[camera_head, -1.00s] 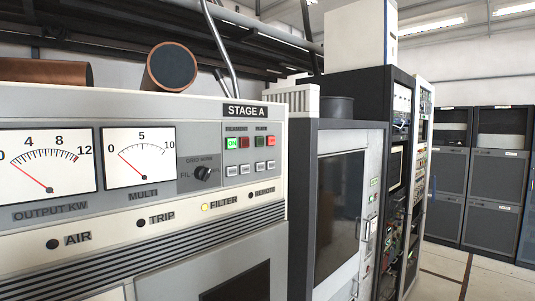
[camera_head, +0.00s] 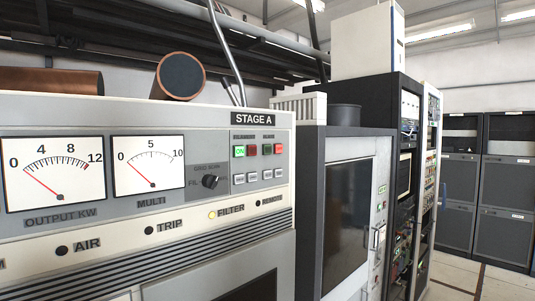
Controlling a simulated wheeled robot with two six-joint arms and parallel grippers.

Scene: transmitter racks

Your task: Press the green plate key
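The STAGE A panel (camera_head: 215,125) fills the left of the view. Its upper right holds two pairs of small keys under labels too blurred to read surely. In the left pair, a green key (camera_head: 239,151) is lit and a dark red key (camera_head: 252,150) sits beside it. In the right pair, a small dark key (camera_head: 266,149), apparently unlit green, sits left of a brighter red key (camera_head: 279,148). Neither of my grippers is in view, and nothing covers the keys.
Below the keys is a row of pale buttons (camera_head: 253,178), with a black knob (camera_head: 210,181) to their left. Two meters (camera_head: 54,173) are at left. The yellow FILTER lamp (camera_head: 212,215) is lit. Dark racks (camera_head: 345,140) stand at right, with floor (camera_head: 455,275) beyond.

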